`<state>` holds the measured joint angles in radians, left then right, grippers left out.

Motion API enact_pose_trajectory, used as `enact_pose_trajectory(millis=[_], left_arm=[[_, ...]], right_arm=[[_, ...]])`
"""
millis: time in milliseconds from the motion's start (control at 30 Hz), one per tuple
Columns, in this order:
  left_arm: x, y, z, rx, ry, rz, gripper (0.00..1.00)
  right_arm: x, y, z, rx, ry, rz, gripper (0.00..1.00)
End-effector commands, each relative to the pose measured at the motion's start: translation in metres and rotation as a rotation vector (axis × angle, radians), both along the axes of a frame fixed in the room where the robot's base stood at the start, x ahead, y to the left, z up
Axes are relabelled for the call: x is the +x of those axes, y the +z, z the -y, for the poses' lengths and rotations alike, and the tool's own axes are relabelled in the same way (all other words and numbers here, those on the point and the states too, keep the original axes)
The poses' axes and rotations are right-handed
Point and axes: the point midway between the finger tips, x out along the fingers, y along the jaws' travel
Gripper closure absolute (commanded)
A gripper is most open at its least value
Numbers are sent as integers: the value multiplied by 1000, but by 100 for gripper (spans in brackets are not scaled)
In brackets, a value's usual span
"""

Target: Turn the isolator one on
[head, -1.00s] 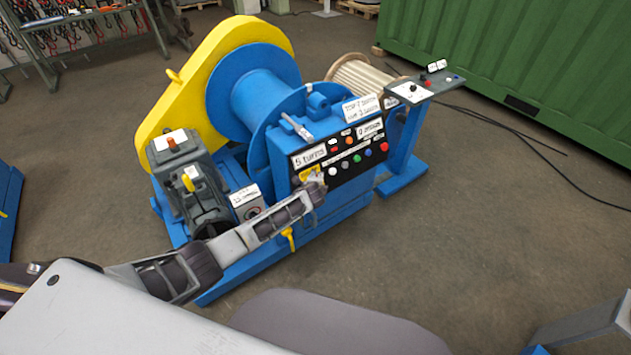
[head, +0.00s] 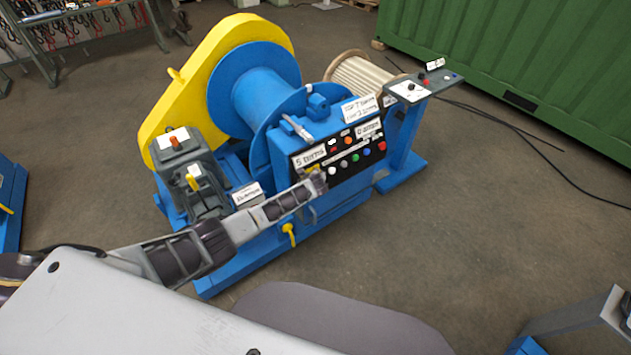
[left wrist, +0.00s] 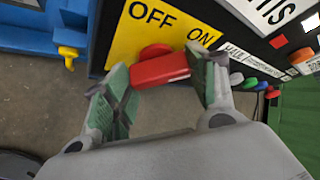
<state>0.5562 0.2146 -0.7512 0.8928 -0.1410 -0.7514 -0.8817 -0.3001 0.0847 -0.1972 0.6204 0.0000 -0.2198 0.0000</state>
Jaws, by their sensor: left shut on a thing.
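The isolator is a red handle (left wrist: 160,70) on a yellow plate (left wrist: 128,38) marked OFF on the left and ON on the right in the left wrist view. The handle lies crosswise below the lettering; which mark it points at I cannot tell. My left gripper (left wrist: 165,88) is shut on the handle, one finger at each end of it. In the head view my left gripper (head: 316,182) is at the left end of the black control panel (head: 345,160) and hides most of the isolator. My right gripper is not in view.
The panel, with several coloured buttons, is on a blue winch with a drum (head: 250,92) and yellow guard (head: 170,110). A yellow valve handle (head: 289,232) sits below my left arm. A control stand (head: 410,95) is at the right.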

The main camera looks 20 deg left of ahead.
Motion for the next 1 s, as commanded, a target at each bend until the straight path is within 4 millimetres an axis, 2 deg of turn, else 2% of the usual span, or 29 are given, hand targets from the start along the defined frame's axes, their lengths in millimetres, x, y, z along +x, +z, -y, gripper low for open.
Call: enact_pose_trajectory(millis=[467, 500, 667, 900, 1000], left_arm=[[-2, -2, 3, 4, -8, -11, 66], [-2, -2, 3, 4, -8, -11, 41], [-1, -2, 2, 5, -6, -10, 21], [0, -1, 1, 5, -5, -9, 21], [0, -1, 0, 5, -5, -9, 21]], right_arm=[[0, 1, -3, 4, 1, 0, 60], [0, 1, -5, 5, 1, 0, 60], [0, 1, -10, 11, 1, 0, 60], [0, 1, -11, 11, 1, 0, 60], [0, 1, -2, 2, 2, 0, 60]])
